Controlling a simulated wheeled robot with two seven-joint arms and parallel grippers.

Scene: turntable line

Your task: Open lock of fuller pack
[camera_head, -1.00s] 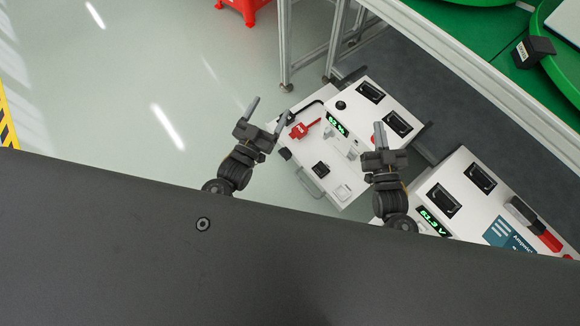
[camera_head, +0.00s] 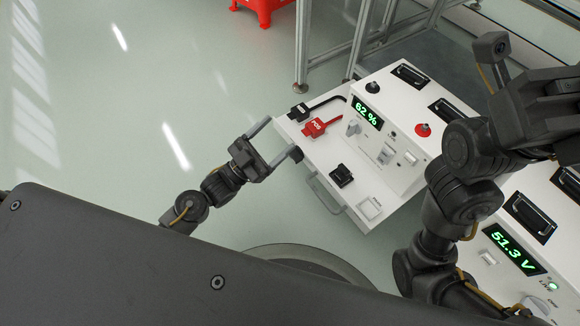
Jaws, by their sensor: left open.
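The nearer-to-centre white pack (camera_head: 385,172) has a green display (camera_head: 366,113) reading 62 %. A second white pack (camera_head: 510,215) at the lower right, partly hidden by my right arm, reads 51.3 V on its display (camera_head: 514,249). On the first pack's front are a grey lever-like part (camera_head: 353,128) and a light grey block (camera_head: 386,153); I cannot tell which is the lock. My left gripper (camera_head: 282,140) is open and empty, its fingers near the first pack's left front edge. My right gripper (camera_head: 545,105) is large at the right edge; its fingertips do not show clearly.
A red plug (camera_head: 315,127) and a black plug (camera_head: 299,112) lie on the first pack's front ledge. A grey handle (camera_head: 324,195) juts from its front edge. A metal frame (camera_head: 304,45) stands behind. The floor at left is clear.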

